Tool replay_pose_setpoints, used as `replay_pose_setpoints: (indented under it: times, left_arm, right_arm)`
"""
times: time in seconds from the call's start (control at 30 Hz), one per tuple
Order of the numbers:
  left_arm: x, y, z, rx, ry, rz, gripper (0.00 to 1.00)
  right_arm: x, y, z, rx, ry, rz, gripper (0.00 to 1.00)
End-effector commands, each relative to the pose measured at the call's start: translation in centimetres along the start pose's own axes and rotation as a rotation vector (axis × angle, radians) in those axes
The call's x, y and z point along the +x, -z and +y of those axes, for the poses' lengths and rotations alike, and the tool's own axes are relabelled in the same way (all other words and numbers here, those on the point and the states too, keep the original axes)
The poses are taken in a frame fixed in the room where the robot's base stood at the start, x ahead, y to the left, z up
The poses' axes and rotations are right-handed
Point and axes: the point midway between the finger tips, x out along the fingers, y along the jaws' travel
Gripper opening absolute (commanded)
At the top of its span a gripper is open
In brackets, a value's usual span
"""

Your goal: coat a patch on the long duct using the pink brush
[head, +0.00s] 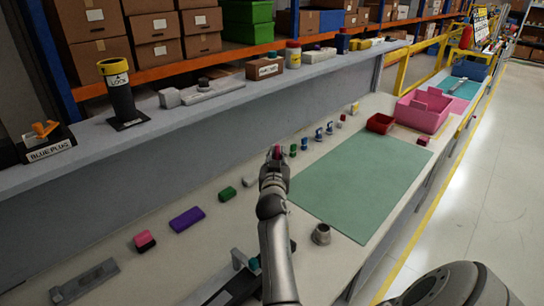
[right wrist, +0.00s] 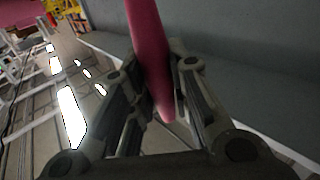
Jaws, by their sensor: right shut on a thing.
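My right gripper (head: 274,165) is over the workbench near the left edge of the green mat. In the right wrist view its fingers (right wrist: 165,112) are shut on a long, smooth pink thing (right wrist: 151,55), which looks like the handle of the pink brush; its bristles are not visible. A long grey part (head: 202,92) lies on the ledge and a flat grey bar (head: 84,281) lies on the bench at lower left; I cannot tell which, if either, is the long duct. My left gripper is not in view.
The green mat (head: 355,185) is mostly bare. A purple block (head: 187,219), a green block (head: 227,193) and a pink-and-black block (head: 145,241) lie to its left. A grey cup (head: 321,234) stands near its front corner.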

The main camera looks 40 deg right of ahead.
Motion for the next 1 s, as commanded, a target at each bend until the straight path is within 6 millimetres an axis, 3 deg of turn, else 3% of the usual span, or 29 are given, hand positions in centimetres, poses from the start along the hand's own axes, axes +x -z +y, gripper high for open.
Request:
replay_pose_setpoints:
  times: [0.6, 1.0]
  left_arm:
    - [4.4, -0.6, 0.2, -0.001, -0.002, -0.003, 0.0]
    - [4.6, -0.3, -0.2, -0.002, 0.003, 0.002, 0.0]
  right_arm:
    - [0.0, -5.5, -0.1, 0.0, 0.002, 0.0, 0.0]
    - [0.0, -5.9, -0.1, -0.001, 0.001, 0.0, 0.0]
